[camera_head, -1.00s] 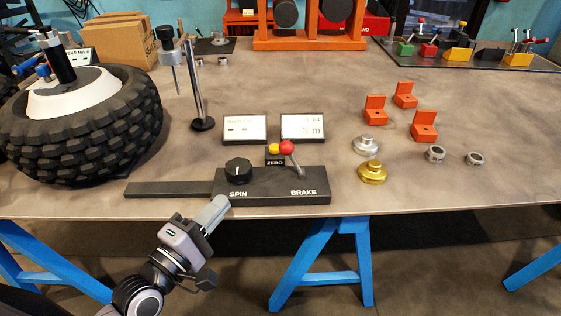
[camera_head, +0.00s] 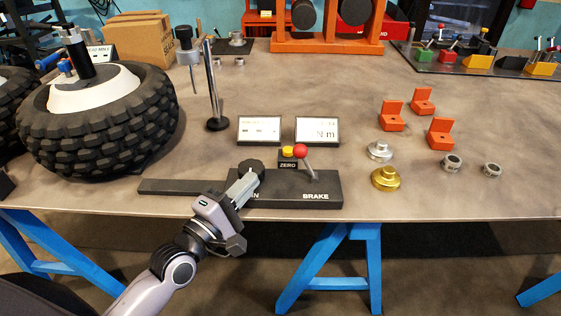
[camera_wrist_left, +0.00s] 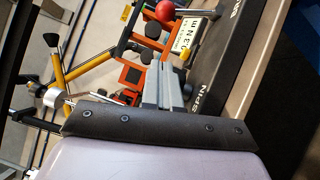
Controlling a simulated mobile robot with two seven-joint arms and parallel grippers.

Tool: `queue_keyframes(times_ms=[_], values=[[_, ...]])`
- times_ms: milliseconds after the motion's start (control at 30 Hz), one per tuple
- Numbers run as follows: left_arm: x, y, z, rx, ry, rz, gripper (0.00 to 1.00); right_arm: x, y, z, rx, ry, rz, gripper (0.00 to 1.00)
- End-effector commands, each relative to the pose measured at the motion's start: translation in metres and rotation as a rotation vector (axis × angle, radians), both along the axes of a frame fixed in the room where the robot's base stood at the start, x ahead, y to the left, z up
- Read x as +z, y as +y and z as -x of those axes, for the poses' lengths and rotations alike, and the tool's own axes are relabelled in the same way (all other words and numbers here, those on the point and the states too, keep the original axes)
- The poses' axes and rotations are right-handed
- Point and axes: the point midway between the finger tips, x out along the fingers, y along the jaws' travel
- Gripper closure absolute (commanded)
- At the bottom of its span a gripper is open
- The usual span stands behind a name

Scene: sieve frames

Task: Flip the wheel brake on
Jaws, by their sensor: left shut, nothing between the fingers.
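The brake lever, a metal stick with a red ball knob (camera_head: 300,151), stands on the right part of the black control box (camera_head: 325,188), above the word BRAKE. It leans up and to the left. The red knob also shows at the top of the left wrist view (camera_wrist_left: 165,10). My left gripper (camera_head: 250,178) is shut and empty, in front of the black SPIN knob (camera_head: 250,167) and to the left of the lever. It hides part of the word SPIN. The lever is apart from the fingers. My right gripper is not in view.
A yellow button (camera_head: 288,151) sits beside the lever over a ZERO label. Two small displays (camera_head: 260,130) stand behind the box. A large tire (camera_head: 98,125) lies at left. Brass and steel weights (camera_head: 385,178) and orange blocks (camera_head: 440,132) stand at right.

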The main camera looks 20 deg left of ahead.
Motion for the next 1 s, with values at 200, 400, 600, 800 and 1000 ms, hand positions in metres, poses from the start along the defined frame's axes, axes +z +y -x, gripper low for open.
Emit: queue_keyframes(times_ms=[200,400,600,800,1000], values=[[0.006,-0.011,-0.034,0.000,-0.002,0.000,1.00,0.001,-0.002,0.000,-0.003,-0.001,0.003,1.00],[0.012,-0.027,-0.055,0.000,0.000,0.004,1.00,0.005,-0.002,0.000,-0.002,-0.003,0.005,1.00],[0.015,-0.044,-0.063,0.000,0.001,0.000,1.00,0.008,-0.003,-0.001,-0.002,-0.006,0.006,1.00],[0.016,-0.050,-0.065,0.000,0.001,-0.001,1.00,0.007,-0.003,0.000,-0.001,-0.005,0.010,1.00],[0.016,-0.050,-0.065,0.000,0.001,-0.001,1.00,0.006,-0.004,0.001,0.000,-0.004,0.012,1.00]])
